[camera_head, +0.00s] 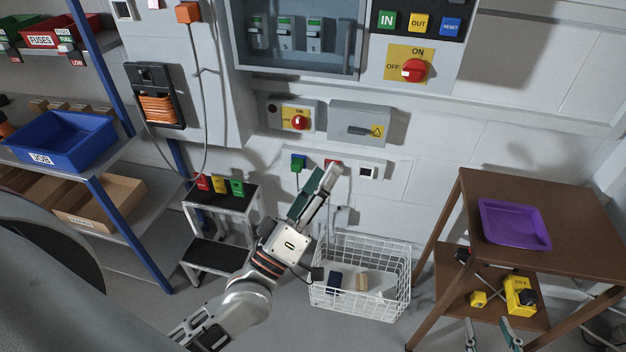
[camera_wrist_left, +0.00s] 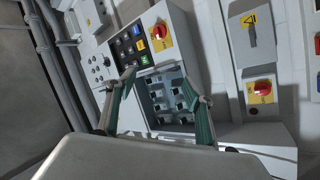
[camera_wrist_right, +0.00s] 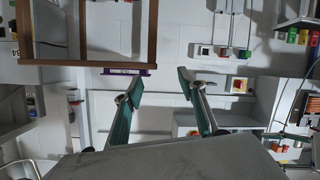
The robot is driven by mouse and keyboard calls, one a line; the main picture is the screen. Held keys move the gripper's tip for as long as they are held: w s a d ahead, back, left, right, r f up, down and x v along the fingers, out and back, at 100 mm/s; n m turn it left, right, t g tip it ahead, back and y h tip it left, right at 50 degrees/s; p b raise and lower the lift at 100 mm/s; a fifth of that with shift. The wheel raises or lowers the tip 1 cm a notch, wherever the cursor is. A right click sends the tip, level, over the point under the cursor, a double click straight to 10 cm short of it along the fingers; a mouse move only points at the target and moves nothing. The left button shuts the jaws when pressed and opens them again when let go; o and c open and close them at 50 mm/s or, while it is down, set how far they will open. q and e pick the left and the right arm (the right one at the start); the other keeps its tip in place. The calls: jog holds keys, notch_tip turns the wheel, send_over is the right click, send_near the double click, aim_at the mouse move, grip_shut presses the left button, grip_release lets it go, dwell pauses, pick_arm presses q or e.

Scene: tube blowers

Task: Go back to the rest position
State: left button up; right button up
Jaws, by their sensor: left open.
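My left gripper (camera_head: 322,186) is raised in the middle of the head view, in front of the wall and above the white wire basket. In the left wrist view its two fingers (camera_wrist_left: 160,88) stand apart with nothing between them, and the open fuse cabinet shows beyond. My right gripper (camera_head: 490,330) shows only as fingertips at the bottom edge of the head view, in front of the brown table. In the right wrist view its fingers (camera_wrist_right: 160,86) are spread wide and empty. The rest of the right arm is out of the head view.
The brown table (camera_head: 577,200) with a purple tray (camera_head: 514,224) stands at right. The white wire basket (camera_head: 377,310) stands on the floor. A small step stand (camera_head: 222,198) and a shelf with a blue bin (camera_head: 62,140) are at left. The cabinet (camera_head: 303,62) is on the wall.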

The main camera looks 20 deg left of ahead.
pick_arm(q)
jog(key=shift+f, duration=0.15)
dwell(0.3)
jog(key=s+d+f+m+g+h, duration=0.25)
jog(key=f+m+g, duration=0.35)
jog(key=f, duration=1)
jog(key=s+a+f+m+g+y, duration=0.1)
jog(key=s+f+m+g+y, duration=0.1)
jog(key=s+f, duration=0.3)
jog(key=s+a+f+m+g+y, duration=0.1)
jog(key=s+f, duration=0.5)
jog(key=f, duration=0.7)
jog(key=a+m+g, duration=0.1)
jog(key=m+g, duration=0.1)
jog(key=m, duration=0.1)
jog(key=shift+s+a+f+g+y, duration=0.15)
jog(key=shift+a+f+g+y, duration=0.15)
jog(key=shift+f+g+y, duration=0.1)
pick_arm(e)
jog(key=s+f+g, duration=0.1)
jog(key=s+f, duration=0.2)
jog(key=f, duration=0.4)
jog(key=s+f+m+g, duration=0.1)
jog(key=s+f, duration=0.3)
jog(key=f, duration=0.3)
jog(key=shift+s+a+g, duration=0.2)
jog(key=shift+g, duration=0.2)
pick_arm(q)
jog(key=shift+r, duration=0.1)
